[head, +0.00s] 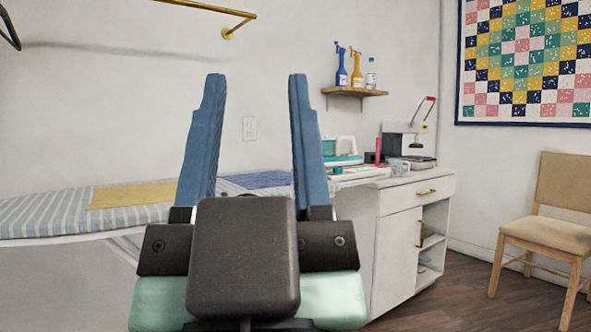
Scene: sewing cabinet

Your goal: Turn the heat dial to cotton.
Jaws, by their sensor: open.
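My gripper (256,80) fills the middle foreground of the head view. Its two blue fingers point up and stand wide apart, with nothing between them. A teal and white appliance (344,160), possibly an iron, is on the white cabinet top beyond and to the right of the fingers. The right finger stands just left of it in the picture and partly overlaps that area. The appliance is small in view. I cannot make out a heat dial or any cotton marking. My gripper is well in front of the cabinet and touches nothing visible.
A striped ironing board (45,214) with a yellow cloth (132,194) extends left. The white cabinet (398,240) holds a machine with a red handle (405,140). A shelf (356,92) carries bottles. A chair (550,220) stands right; the floor (470,290) between is clear.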

